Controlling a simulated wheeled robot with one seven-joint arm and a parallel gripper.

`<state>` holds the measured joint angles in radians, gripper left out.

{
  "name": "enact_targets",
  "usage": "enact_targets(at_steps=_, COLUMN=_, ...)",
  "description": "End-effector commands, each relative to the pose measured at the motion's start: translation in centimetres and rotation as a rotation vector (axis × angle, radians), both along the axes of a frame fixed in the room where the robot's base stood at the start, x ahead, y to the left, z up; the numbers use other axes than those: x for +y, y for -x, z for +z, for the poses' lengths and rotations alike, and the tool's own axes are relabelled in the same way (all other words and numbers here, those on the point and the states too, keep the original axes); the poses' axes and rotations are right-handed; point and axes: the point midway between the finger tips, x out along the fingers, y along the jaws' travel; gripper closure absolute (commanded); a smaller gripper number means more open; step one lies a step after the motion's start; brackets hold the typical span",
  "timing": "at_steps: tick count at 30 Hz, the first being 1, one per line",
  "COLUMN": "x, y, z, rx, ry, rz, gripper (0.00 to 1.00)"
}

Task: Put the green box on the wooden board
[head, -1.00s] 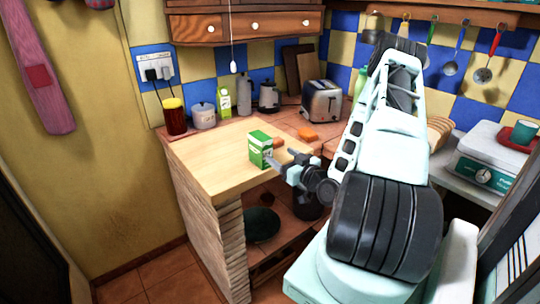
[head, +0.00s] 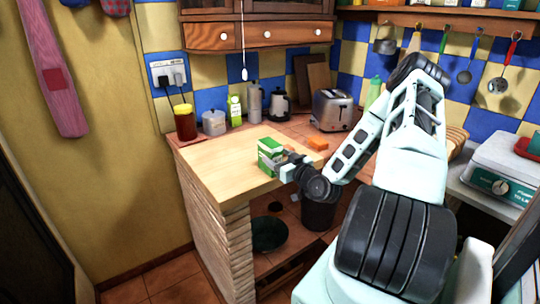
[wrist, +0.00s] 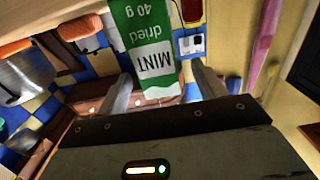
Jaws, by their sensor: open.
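The green box (head: 270,154), green and white, stands upright on the light wooden board (head: 205,162), near its right side, in the head view. The wrist view shows the same box (wrist: 150,50) upside down, with "MINT dried 40 g" on it. My gripper (head: 287,161) is at the right side of the box, low and close to the board. In the wrist view its two fingers are apart, one on each side of the box, with gaps visible. The gripper hides part of the box's right side.
The board's left half is clear.

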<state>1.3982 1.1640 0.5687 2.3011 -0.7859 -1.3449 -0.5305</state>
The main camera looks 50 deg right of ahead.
Motion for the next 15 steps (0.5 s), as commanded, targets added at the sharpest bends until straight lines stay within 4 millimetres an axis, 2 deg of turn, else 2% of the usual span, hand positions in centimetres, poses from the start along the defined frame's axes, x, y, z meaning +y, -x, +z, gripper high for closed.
enact_targets(at_steps=5, x=-0.4, y=-1.2, z=0.3, rx=-0.001, ry=0.0, rz=-0.002, gripper=0.31)
enact_targets(at_steps=12, x=-1.3, y=-4.5, z=0.5, rx=-0.001, ry=0.001, rz=0.0, gripper=0.31)
enact_targets(at_steps=15, x=-1.5, y=-5.2, z=0.4, rx=-0.001, ry=0.0, rz=-0.001, gripper=0.31)
